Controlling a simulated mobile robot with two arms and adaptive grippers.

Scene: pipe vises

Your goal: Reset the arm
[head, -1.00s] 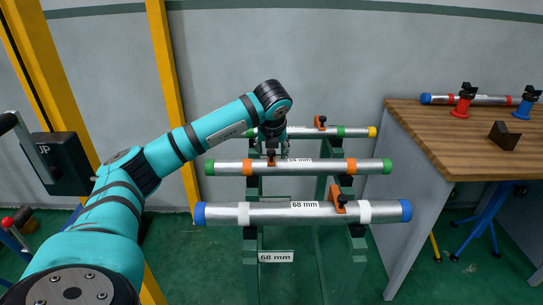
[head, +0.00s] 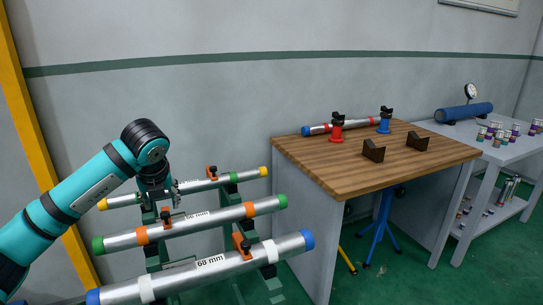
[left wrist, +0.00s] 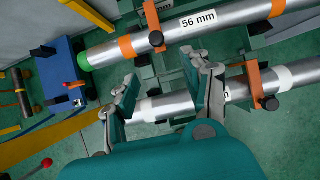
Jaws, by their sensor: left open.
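My left arm reaches in from the left in the head view, bent down at the wrist. Its gripper (head: 167,198) hangs over the vise stand near the middle pipe (head: 222,217), which has green ends and orange bands. In the left wrist view the gripper (left wrist: 163,88) is open with nothing between its fingers. The 56 mm pipe (left wrist: 228,14) lies beyond the fingertips there. The 68 mm pipe (left wrist: 152,108) passes below the fingers, partly hidden by them. My right gripper is not in view.
The 68 mm pipe (head: 212,264) with blue ends is nearest on the stand, and a thinner yellow-ended pipe (head: 198,185) is behind. A wooden-topped table (head: 350,175) holds red and blue stands. A grey wall and yellow post (head: 28,110) flank my arm.

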